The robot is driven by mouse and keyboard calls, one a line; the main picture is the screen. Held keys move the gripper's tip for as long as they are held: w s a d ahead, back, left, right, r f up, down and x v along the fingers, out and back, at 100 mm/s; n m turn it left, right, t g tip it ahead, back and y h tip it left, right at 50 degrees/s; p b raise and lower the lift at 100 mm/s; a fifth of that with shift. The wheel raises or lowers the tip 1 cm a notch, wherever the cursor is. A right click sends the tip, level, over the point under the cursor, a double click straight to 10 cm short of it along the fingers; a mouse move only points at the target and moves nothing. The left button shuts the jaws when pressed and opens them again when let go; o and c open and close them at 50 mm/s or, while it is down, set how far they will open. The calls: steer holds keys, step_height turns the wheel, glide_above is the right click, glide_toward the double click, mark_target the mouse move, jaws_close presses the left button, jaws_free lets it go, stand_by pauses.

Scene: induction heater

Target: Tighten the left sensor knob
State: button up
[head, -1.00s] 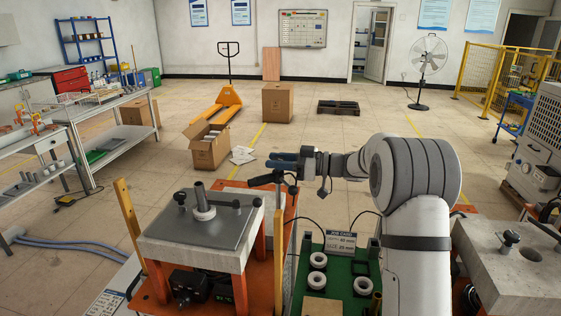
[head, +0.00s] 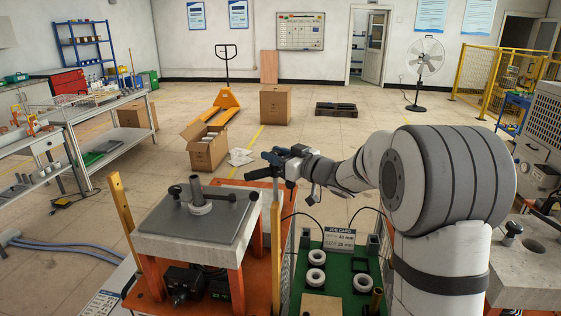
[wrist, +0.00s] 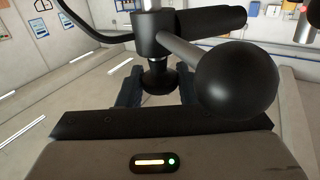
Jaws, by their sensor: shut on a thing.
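In the wrist view, a black sensor knob (wrist: 159,76) with a flared end sits between my gripper's two dark blue fingers (wrist: 158,92). It joins a black clamp on a metal rod (wrist: 150,35), beside a rod with a large black ball (wrist: 236,79). In the head view, my gripper (head: 281,157) is at the right edge of the left heater stand (head: 190,248), above an upright post. The gripper is shut on the knob, which is too small and covered to make out in the head view.
A post with a pale ring (head: 200,205) stands on the left heater's grey plate. Black cables hang near my gripper.

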steer(key=m+t+h+b, duration=0.2)
steer(key=b, duration=0.1)
steer(key=shift+s+a+f+t+h+b, duration=0.1)
steer(key=shift+a+f+t+h+b, duration=0.1)
steer(key=shift+t+h+b, duration=0.15)
steer(key=m+t+h+b, duration=0.1)
steer(key=m+h+b, duration=0.1)
steer(key=h+b, duration=0.1)
steer(key=shift+t+b, duration=0.25)
steer(key=shift+b, duration=0.65)
steer(key=shift+r+m+t+h+b, duration=0.25)
steer(key=shift+m+h+b, duration=0.45)
steer(key=shift+b, duration=0.55)
steer(key=shift+r+t+b, duration=0.2)
steer(key=shift+t+b, duration=0.05)
steer(key=shift+b, duration=0.2)
steer(key=o, duration=0.9)
steer(key=shift+f+h, duration=0.15)
steer(key=shift+h, duration=0.1)
steer(key=shift+m, duration=0.3)
steer(key=shift+d, duration=0.1)
